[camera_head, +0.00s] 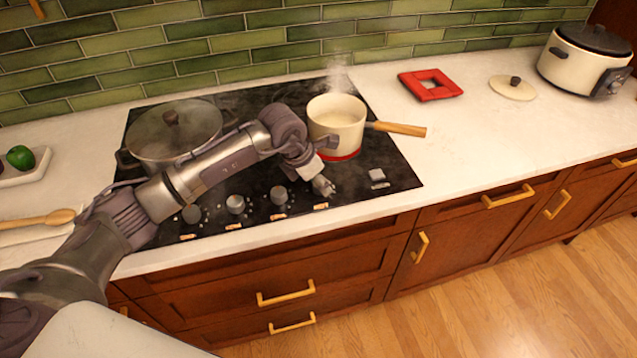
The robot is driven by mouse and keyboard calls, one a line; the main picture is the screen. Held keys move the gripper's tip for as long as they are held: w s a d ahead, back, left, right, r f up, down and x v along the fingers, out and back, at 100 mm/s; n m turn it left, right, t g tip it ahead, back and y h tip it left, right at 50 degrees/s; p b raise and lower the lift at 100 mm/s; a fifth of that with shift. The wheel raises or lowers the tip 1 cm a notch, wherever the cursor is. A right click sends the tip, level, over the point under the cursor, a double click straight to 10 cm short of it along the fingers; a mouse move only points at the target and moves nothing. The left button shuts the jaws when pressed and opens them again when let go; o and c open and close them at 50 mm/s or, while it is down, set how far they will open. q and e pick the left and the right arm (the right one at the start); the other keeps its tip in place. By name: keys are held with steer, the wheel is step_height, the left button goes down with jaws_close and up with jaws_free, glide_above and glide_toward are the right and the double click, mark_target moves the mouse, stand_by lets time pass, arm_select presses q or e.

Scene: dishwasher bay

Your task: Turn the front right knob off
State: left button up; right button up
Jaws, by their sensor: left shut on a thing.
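The black cooktop (400,180) has a row of silver knobs along its front edge, and the third knob from the left (278,195) is bare. My left gripper (323,186) points down at the right end of this row and is shut on the knob there, which it mostly hides. A cream saucepan (337,120) with a wooden handle steams on the burner just behind the gripper. A red glow (346,156) shows under its base. My right gripper is not in view.
A large lidded pot (173,130) stands at the cooktop's left, behind my left arm. A red trivet (430,85), a cream lid (513,88) and a slow cooker (583,62) are on the counter to the right. The saucepan handle sticks out right over the counter.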

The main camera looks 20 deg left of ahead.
arm_select(q)
steer(key=n+y+b, duration=0.1)
steer(key=n, duration=0.2)
steer(key=shift+d+t, duration=0.1)
steer(key=shift+t, duration=0.2)
steer(key=shift+n+y+b, duration=0.4)
steer(key=shift+n+b, duration=0.45)
steer(key=shift+n, duration=0.45)
steer(key=o, duration=1.1)
steer(key=shift+s+r, duration=0.1)
steer(key=shift+r, duration=0.15)
steer(key=v, duration=1.1)
steer(key=shift+s+r, duration=0.25)
